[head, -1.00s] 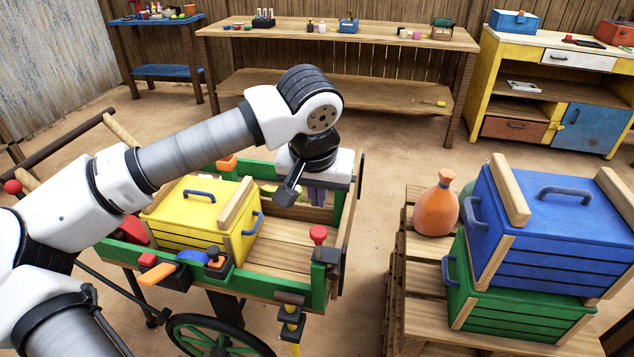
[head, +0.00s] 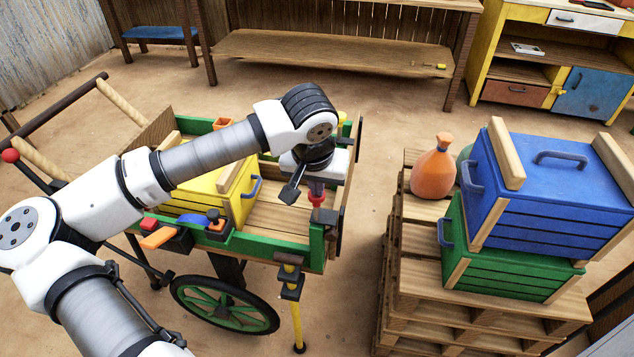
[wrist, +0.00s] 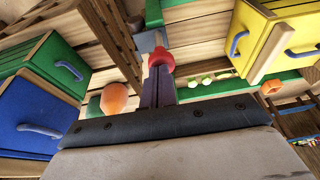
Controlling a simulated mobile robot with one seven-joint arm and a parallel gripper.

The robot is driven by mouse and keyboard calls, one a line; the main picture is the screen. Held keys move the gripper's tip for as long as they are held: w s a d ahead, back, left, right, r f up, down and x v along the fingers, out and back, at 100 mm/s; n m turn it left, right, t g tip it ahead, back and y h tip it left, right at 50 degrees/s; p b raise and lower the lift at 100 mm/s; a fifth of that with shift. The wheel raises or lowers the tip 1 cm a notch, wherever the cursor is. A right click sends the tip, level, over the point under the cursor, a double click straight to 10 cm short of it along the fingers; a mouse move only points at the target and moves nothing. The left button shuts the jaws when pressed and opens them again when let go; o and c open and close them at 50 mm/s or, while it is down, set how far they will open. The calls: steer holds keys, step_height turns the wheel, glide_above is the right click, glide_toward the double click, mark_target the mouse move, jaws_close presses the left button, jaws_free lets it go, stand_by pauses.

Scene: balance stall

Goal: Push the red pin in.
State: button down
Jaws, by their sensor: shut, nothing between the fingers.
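The red pin (head: 316,200) stands at the near right corner of the green-sided cart (head: 270,240). My gripper (head: 316,186) points down right above the pin's head, its fingers shut and empty. In the wrist view the red pin (wrist: 160,60) shows just beyond the shut fingertips (wrist: 159,72). The fingers cover part of the pin's head there. I cannot tell whether the fingertips touch it. The pin's lower part is hard to see in the head view.
A yellow crate (head: 215,185) sits in the cart, with an orange-handled fitting (head: 158,238) on the near side. To the right, a pallet stack (head: 420,285) bears an orange bottle (head: 433,170), a green crate (head: 505,255) and a blue crate (head: 545,195). Floor between is clear.

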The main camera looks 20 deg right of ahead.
mark_target(317, 200)
step_height(317, 200, down, 5)
steer(key=b, duration=0.4)
steer(key=shift+r+b, duration=0.2)
steer(key=shift+b, duration=0.15)
steer(key=shift+s+a, duration=0.1)
steer(key=shift+f, duration=0.1)
